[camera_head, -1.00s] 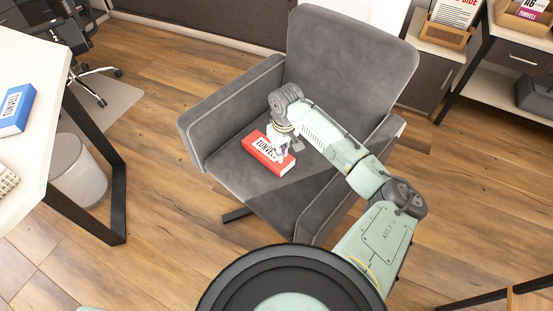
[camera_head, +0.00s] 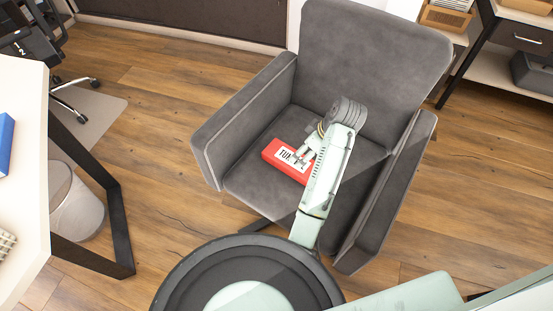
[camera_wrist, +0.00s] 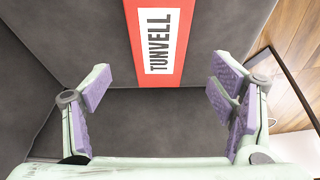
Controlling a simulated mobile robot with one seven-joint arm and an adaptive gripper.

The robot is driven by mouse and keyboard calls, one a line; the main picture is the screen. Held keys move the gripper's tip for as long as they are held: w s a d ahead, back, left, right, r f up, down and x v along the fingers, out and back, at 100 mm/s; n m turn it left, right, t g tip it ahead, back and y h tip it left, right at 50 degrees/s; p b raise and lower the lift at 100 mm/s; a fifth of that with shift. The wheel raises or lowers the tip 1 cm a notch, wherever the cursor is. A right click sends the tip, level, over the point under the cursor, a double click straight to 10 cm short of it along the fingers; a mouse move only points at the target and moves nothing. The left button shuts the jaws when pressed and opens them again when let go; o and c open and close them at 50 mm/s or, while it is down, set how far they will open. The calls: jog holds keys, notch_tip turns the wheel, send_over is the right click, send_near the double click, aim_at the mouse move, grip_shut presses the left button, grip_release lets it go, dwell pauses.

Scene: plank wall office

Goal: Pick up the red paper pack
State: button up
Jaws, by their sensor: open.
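The red paper pack (camera_head: 272,151) with a white label lies flat on the seat of the grey armchair (camera_head: 252,180). In the wrist view the pack (camera_wrist: 131,12) shows at the top centre, ahead of the fingers, with its label reading TUNVELL. My gripper (camera_head: 302,160) is above the pack's right part in the head view and hides some of it. In the wrist view my gripper (camera_wrist: 160,92) is open, with its purple finger pads wide apart and nothing between them. The pack's far end is cut off there.
The chair's armrests (camera_head: 245,110) and backrest (camera_head: 375,50) surround the seat. A white desk (camera_head: 25,150) with a blue pack (camera_head: 5,143) stands at the left, a waste bin (camera_head: 78,205) beneath it. Wooden floor is free between desk and chair.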

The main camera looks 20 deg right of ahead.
jog(key=shift+o, duration=0.7)
jog(key=shift+f+b, duration=0.35)
jog(key=shift+f, duration=0.1)
jog(key=shift+o, duration=0.8)
jog(key=b+x, duration=0.2)
jog(key=x, duration=0.2)
jog(key=shift+w, duration=0.1)
jog(key=p+x, duration=0.1)
jog(key=x, duration=0.4)
jog(key=shift+w+a+f, duration=0.15)
jog(key=shift+w+f, duration=0.1)
jog(key=shift+f, duration=0.05)
jog(key=shift+c, duration=0.3)
jog(key=shift+r, duration=0.1)
jog(key=c, duration=1.6)
